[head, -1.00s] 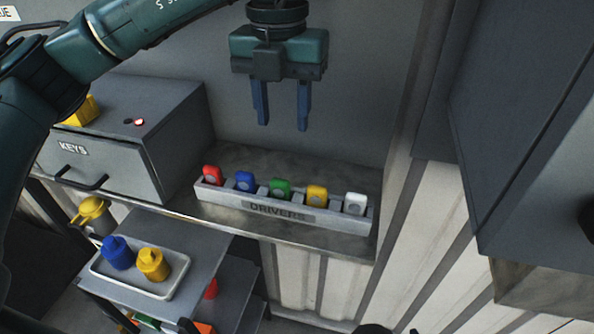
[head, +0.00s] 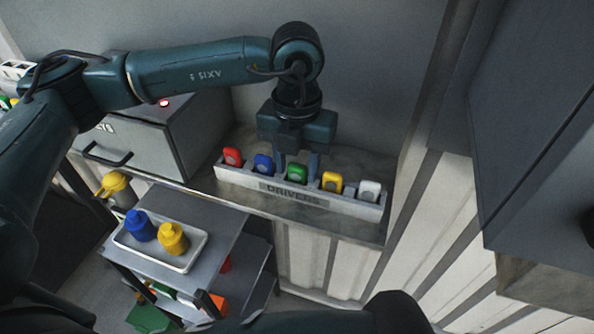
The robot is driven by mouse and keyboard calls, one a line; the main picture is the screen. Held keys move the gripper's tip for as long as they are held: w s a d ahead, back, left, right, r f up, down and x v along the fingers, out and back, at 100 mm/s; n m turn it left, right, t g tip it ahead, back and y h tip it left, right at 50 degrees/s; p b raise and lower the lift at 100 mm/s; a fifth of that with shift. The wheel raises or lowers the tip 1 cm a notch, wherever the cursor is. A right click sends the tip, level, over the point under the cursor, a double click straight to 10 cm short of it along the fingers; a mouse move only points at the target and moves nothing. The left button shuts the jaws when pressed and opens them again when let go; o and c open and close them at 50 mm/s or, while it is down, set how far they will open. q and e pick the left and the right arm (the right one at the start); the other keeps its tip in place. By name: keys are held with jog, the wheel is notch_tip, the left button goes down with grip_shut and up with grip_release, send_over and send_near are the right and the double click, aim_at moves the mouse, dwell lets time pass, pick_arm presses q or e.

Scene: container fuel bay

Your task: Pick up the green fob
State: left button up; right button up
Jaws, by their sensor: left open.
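The green fob (head: 297,173) stands in the middle slot of the white rack labelled DRIVERS (head: 254,183), between the blue fob (head: 264,163) and the yellow fob (head: 332,181). A red fob (head: 233,157) is at the rack's left end and a white fob (head: 369,190) at its right end. My left gripper (head: 297,166) points down, open, just behind and above the green fob. Its fingertips are partly hidden behind the fobs, and I cannot tell whether they touch the green one. My right gripper is not in view.
A grey KEYS box (head: 150,141) stands on the shelf left of the rack. Below, a cart holds a white tray (head: 190,262) with a blue bottle (head: 139,225) and a yellow bottle (head: 173,239). A wall stands close behind the rack.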

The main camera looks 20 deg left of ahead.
pick_arm(q)
jog(key=shift+f, duration=0.25)
jog(key=shift+c, duration=0.4)
jog(key=c, duration=0.6)
jog(key=shift+c, duration=0.2)
